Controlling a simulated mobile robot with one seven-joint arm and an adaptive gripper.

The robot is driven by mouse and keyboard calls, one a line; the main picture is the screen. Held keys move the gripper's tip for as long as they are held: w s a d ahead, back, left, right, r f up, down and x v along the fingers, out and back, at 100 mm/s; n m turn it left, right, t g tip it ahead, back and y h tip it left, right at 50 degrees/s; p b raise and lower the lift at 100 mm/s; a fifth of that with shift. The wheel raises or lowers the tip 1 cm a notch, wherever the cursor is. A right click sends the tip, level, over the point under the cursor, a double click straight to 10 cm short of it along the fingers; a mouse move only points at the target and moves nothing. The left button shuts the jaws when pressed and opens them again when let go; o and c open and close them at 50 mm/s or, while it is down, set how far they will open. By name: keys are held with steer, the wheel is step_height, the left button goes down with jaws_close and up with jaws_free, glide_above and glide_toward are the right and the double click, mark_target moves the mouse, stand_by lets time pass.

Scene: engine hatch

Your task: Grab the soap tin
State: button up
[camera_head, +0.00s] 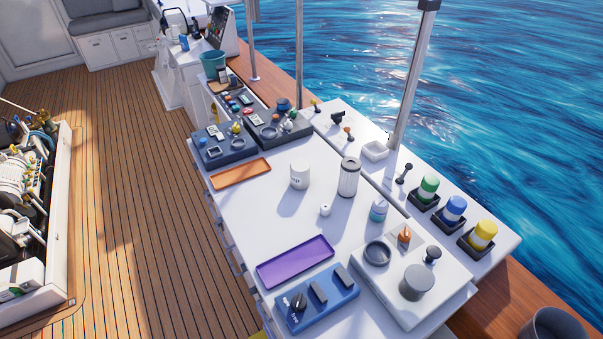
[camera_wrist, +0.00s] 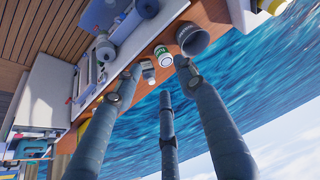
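I cannot confirm which object is the soap tin. In the head view, a white cylindrical can (camera_head: 300,177) with dark lettering, only partly legible, stands upright on the white worktop (camera_head: 245,215). A ribbed grey-white cylinder (camera_head: 349,178) stands to its right. In the wrist view, my gripper (camera_wrist: 158,78) has its dark fingers spread apart, with nothing held between them. Beyond the fingertips are a small light container (camera_wrist: 148,73) and a white container with a green top (camera_wrist: 163,57). My gripper does not show in the head view.
An orange tray (camera_head: 240,173) and a purple tray (camera_head: 295,262) lie on the worktop. A blue block (camera_head: 318,308) sits at the front. Green, blue and yellow-topped containers (camera_head: 455,208) stand in dark holders at right. A metal post (camera_head: 410,80) rises behind. Bare worktop surrounds the white can.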

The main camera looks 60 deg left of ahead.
steer(key=o, duration=1)
steer(key=shift+r, duration=0.1)
